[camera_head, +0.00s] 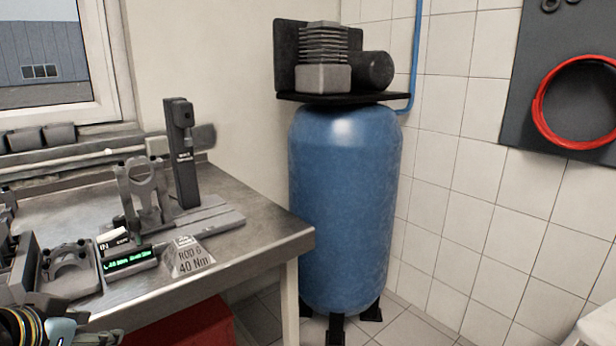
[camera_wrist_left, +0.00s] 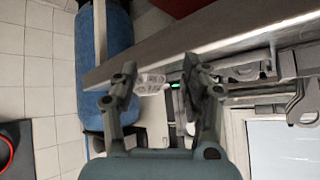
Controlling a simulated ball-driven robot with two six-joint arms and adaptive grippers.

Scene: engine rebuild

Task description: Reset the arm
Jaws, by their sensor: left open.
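My left gripper (camera_wrist_left: 158,85) shows in the left wrist view with its two fingers spread apart and nothing between them. Beyond the fingers are the edge of the metal workbench (camera_wrist_left: 185,45) and a grey block (camera_wrist_left: 150,82) with a label. In the head view, part of my left arm shows at the bottom left corner, low by the front of the workbench (camera_head: 262,222). My right gripper is in neither view.
The bench carries a labelled torque block (camera_head: 188,258), a green-lit display (camera_head: 130,262), a bearing cap (camera_head: 68,270), a connecting rod (camera_head: 145,190) and an upright black tool (camera_head: 182,150). A blue compressor tank (camera_head: 343,200) stands right of it. A red box (camera_head: 180,325) sits below.

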